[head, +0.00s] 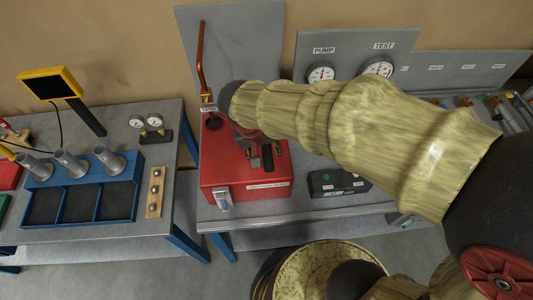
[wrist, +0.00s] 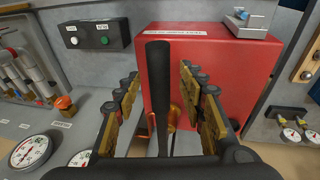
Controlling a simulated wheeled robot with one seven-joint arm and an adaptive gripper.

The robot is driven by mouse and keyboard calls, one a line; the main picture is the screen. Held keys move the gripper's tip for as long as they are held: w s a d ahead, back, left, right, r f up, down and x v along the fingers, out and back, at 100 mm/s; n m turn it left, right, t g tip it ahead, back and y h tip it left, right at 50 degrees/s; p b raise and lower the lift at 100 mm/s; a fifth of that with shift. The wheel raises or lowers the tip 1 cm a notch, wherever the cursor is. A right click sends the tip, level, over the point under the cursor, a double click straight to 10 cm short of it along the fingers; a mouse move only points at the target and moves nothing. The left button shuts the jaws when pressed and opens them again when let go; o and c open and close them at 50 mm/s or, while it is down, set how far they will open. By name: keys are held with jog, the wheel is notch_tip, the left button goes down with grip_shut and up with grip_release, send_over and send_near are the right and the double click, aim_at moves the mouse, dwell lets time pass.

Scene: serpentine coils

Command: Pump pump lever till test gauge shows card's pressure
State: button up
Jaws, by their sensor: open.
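The red pump box (head: 245,190) stands on the grey bench in the head view and fills the back of the wrist view (wrist: 215,75). A black-gripped lever (wrist: 158,75) rises between my gripper's fingers in the wrist view; I see a gap on each side. My gripper (wrist: 160,95) is open around it and also shows over the box in the head view (head: 261,155). The test gauge (head: 378,69) and pump gauge (head: 320,75) are on the rear panel; their readings are too small to tell. I cannot make out a pressure card.
A black box with two buttons (head: 338,183) sits right of the pump box. A copper-coloured pipe (head: 201,60) rises behind it. On the left bench are a blue tray (head: 85,215), two small gauges (head: 146,124) and a yellow-framed screen (head: 47,84). A gap separates the benches.

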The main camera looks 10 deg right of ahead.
jog(key=v, duration=1)
jog(key=shift+r, duration=0.3)
jog(key=shift+s+f, duration=0.1)
dwell(1.3)
